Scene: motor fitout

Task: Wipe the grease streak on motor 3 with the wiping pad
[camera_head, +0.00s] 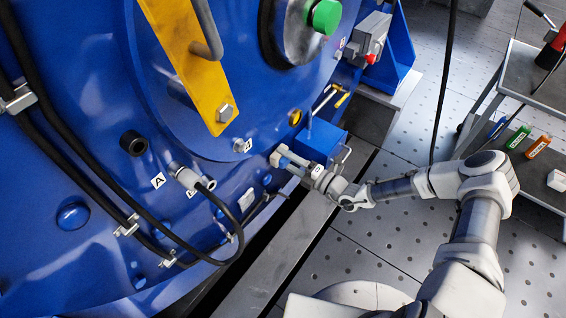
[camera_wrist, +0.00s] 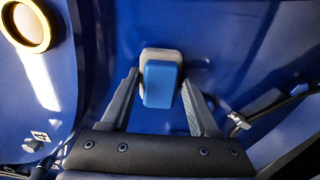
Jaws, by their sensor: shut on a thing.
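My gripper (camera_head: 296,164) reaches in from the right to the side of the big blue motor housing (camera_head: 85,170). In the wrist view my gripper (camera_wrist: 160,88) has its two fingers on either side of the wiping pad (camera_wrist: 161,82), a blue block with a pale beige layer at its far end. The pad's pale face points at the blue surface; I cannot tell whether it touches. A small faint dark mark (camera_wrist: 204,62) lies right of the pad, too indistinct to name as grease. No number 3 is readable.
A yellow bar (camera_head: 190,65), a cable plug (camera_head: 186,177) and black hoses (camera_head: 60,125) stand out from the housing. A blue box (camera_head: 318,143) sits close beside my gripper. A grey cart (camera_head: 540,95) stands at the right. Perforated floor between is mostly open.

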